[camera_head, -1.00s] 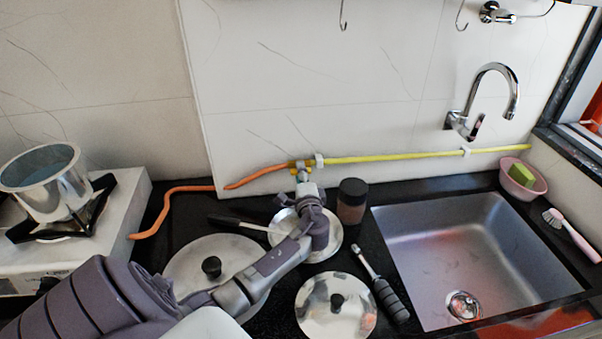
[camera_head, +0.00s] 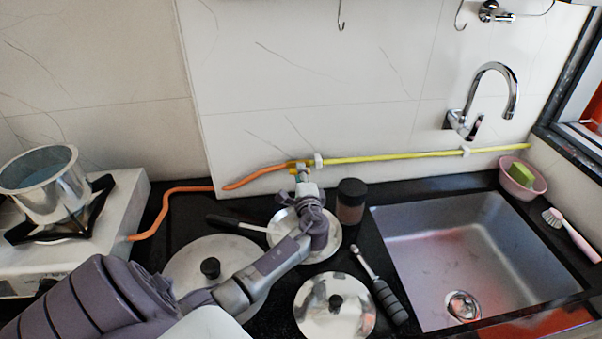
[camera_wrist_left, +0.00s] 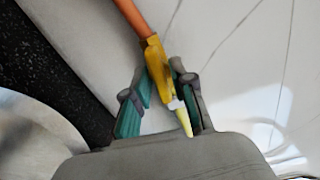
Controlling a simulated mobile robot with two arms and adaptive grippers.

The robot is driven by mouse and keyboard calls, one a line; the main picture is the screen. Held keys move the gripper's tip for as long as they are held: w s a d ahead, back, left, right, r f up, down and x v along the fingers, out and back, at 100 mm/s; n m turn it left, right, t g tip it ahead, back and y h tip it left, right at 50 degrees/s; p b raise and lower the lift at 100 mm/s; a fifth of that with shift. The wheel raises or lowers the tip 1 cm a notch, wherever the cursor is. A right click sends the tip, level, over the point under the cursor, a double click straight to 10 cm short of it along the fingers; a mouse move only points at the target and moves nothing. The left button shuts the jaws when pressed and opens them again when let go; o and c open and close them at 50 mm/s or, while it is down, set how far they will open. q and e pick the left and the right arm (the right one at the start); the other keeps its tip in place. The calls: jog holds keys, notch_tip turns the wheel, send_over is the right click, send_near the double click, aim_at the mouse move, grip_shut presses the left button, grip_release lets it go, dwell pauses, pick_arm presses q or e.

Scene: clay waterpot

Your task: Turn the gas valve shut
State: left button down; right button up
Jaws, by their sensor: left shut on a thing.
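The gas valve (camera_head: 294,166) is a small yellow fitting on the wall, between an orange hose (camera_head: 256,177) and a yellow pipe (camera_head: 400,156). My left gripper (camera_head: 303,173) reaches up to it from below and is shut on it. In the left wrist view, the yellow valve body (camera_wrist_left: 157,66) lies between the green-padded fingers of the gripper (camera_wrist_left: 162,88), one on each side. The valve's handle cannot be told apart between the fingers. My right gripper is not in view.
Steel lids (camera_head: 325,318), a dark jar (camera_head: 351,203) and a black-handled tool (camera_head: 388,299) crowd the black counter under my arm. The stove with a steel pot (camera_head: 47,192) is at left. The sink (camera_head: 440,230) is at right.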

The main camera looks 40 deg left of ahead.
pick_arm(q)
jog(key=shift+s+f+m+p, duration=0.1)
jog(key=shift+m+p, duration=1.8)
jog(key=shift+m, duration=2.25)
jog(key=shift+f+m+p, duration=0.1)
jog(key=shift+m+p, duration=1.75)
jog(key=shift+m, duration=2.3)
jog(key=c, duration=1.2)
grip_release()
jog(key=shift+r, duration=0.1)
